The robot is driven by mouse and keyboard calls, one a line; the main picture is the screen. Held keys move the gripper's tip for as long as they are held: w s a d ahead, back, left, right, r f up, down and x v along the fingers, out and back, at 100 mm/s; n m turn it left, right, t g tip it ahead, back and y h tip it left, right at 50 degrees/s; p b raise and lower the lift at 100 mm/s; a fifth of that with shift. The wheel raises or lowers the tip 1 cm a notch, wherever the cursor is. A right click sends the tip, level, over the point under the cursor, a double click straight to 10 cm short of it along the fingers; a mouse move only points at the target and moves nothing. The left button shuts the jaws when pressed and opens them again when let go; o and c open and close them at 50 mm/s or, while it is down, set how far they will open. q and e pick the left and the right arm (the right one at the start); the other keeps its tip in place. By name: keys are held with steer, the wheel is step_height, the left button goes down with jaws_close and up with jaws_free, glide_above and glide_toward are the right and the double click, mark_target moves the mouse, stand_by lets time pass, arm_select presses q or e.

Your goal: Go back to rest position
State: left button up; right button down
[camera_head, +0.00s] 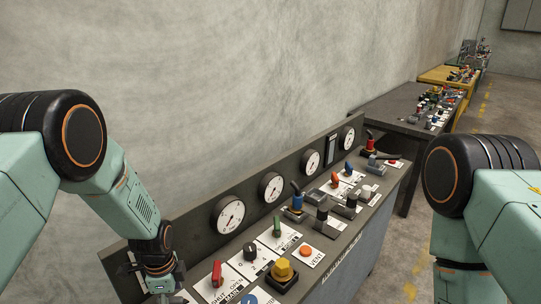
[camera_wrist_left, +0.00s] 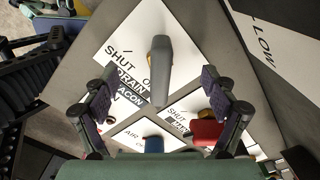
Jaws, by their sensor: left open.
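My left arm comes in from the left in the head view. Its gripper (camera_head: 163,290) is over the near left end of the control panel (camera_head: 180,235), and its fingertips are cut off or hidden there. In the left wrist view the gripper (camera_wrist_left: 157,93) is open. A grey lever (camera_wrist_left: 161,72) on a white label plate (camera_wrist_left: 130,35) shows between the two fingers, with a visible gap on each side. My right arm shows at the right edge of the head view; its gripper is out of frame.
The panel carries a red lever (camera_head: 217,273), a yellow knob (camera_head: 283,270), an orange button (camera_head: 306,249), a green lever (camera_head: 277,226) and several gauges (camera_head: 229,214). A dark table (camera_head: 385,127) stands beyond. A wall (camera_head: 260,80) rises behind.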

arm_select(q)
steer(key=shift+m, duration=0.5)
step_height(320, 180, up, 2)
steer(key=shift+r, duration=0.7)
